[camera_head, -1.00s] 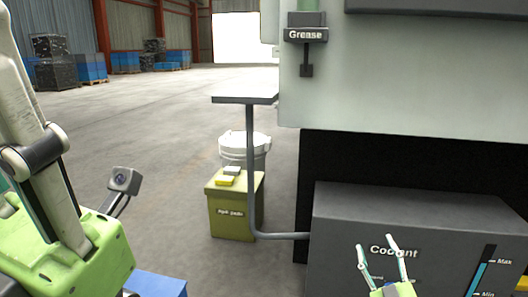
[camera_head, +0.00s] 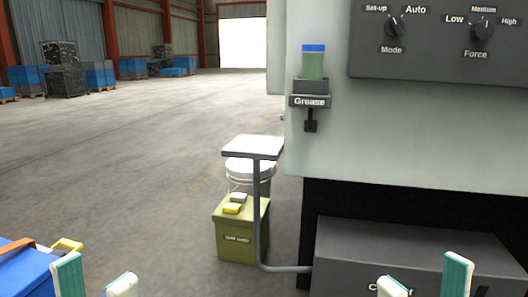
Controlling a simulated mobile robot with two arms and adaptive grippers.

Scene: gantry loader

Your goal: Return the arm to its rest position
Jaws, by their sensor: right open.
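My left gripper (camera_head: 95,280) shows at the bottom left as two pale green and white fingertips, set apart with nothing seen between them. It is beside a blue box (camera_head: 25,275). My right gripper (camera_head: 425,281) shows at the bottom right as two fingertips spread wide and empty, in front of the dark coolant tank (camera_head: 365,245). The lower parts of both grippers and the arms behind them are below the frame.
The machine (camera_head: 330,145) fills the right side, with a grease unit (camera_head: 312,85) and a control panel with knobs (camera_head: 440,55). A small shelf on a bent pipe (camera_head: 252,146), a white bucket (camera_head: 262,177) and a yellow-green box (camera_head: 238,235) stand beside it. Open floor lies left.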

